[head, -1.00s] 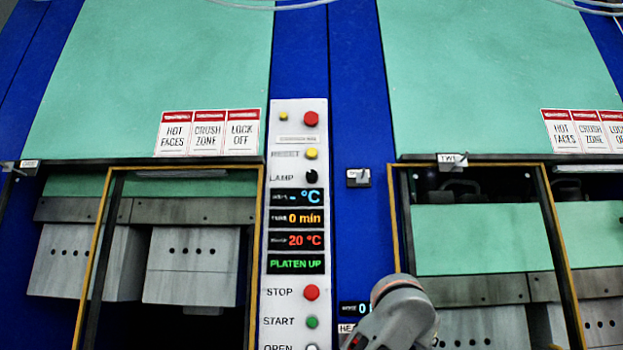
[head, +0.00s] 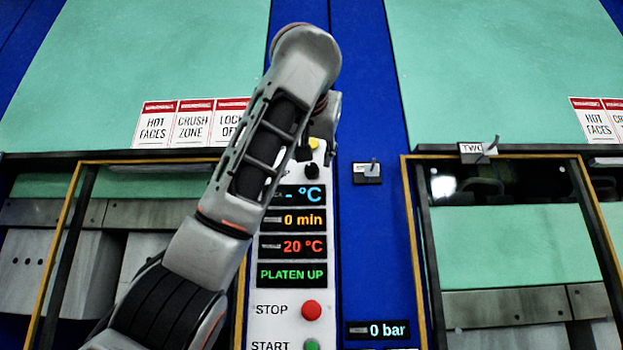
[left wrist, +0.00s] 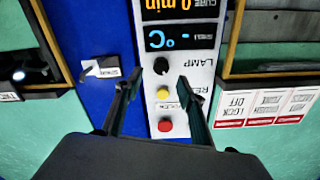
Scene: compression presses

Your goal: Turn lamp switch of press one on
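The lamp switch (head: 312,171) of press one is a small black knob on the white control panel (head: 268,325), above the displays. It shows clearly in the left wrist view (left wrist: 161,66), beside its LAMP label; I cannot tell its setting. My left arm reaches up across the panel in the head view, and my left gripper (head: 318,154) points down just above the knob, partly hidden by the wrist. In the left wrist view the left gripper (left wrist: 160,77) is open and empty, one finger on each side of the panel, with the knob between the tips. Contact is not visible. My right gripper is not in view.
A yellow reset button (left wrist: 163,92) and a red button (left wrist: 165,125) lie between the fingers, close to the knob. Displays and a red stop button (head: 311,310) sit lower on the panel. A small switch plate (head: 367,173) is on the blue column to the right.

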